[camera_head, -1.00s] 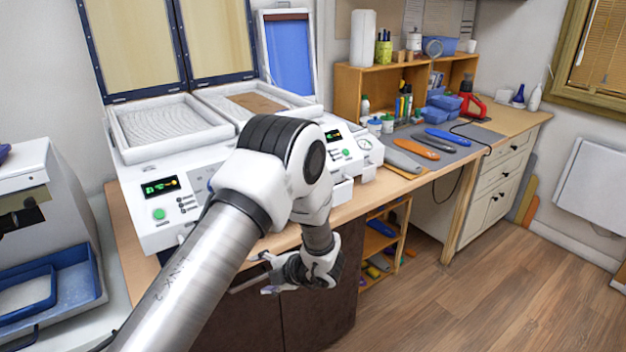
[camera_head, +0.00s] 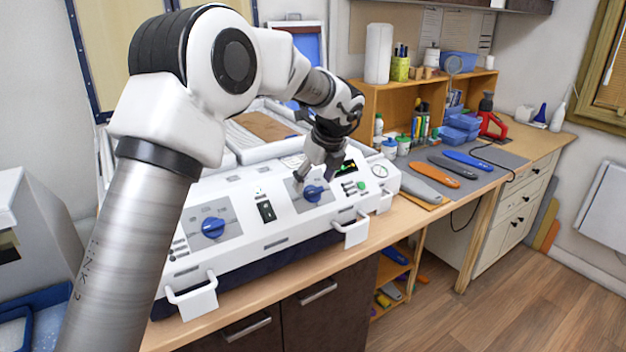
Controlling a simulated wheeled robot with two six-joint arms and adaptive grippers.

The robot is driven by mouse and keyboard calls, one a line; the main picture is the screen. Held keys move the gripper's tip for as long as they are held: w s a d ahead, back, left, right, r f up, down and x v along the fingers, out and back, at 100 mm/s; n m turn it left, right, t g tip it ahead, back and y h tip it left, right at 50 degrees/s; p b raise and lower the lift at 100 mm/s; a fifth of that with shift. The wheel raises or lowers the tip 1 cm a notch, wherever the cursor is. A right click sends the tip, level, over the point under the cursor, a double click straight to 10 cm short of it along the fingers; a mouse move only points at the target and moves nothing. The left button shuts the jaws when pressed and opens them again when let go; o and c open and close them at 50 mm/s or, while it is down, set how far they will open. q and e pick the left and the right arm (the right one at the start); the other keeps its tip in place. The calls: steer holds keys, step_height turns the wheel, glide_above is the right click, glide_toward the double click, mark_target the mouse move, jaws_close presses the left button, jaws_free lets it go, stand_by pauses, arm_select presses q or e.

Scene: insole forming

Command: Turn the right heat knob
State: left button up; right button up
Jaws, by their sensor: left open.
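The right heat knob is a blue knob (camera_head: 313,193) on the sloping front panel of the white forming machine (camera_head: 275,233). Another blue knob (camera_head: 213,228) sits on the left part of the same panel. My left gripper (camera_head: 315,178) is open and points down just above the right knob, with its fingers close around the knob's upper side. I cannot tell whether the fingers touch it. My left arm covers the left part of the machine. My right gripper is not in view.
A black switch (camera_head: 266,211) lies between the knobs. White handles (camera_head: 352,231) stick out from the machine's front. Insoles (camera_head: 455,170) lie on a grey mat to the right.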

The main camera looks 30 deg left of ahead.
mark_target(316, 188)
arm_select(q)
steer(key=w+f, duration=0.1)
steer(key=w+a+f, duration=0.1)
steer(key=w+f, duration=0.1)
steer(key=shift+f, duration=0.3)
steer(key=shift+s+d+r, duration=0.15)
steer(key=shift+s+r, duration=0.1)
steer(key=shift+s, duration=0.1)
steer(key=shift+c, duration=1.3)
steer(key=shift+s+r, duration=0.2)
steer(key=shift+s, duration=0.1)
steer(key=c, duration=0.6)
steer(key=shift+w, duration=0.1)
steer(key=c, duration=0.3)
steer(key=shift+f, duration=0.1)
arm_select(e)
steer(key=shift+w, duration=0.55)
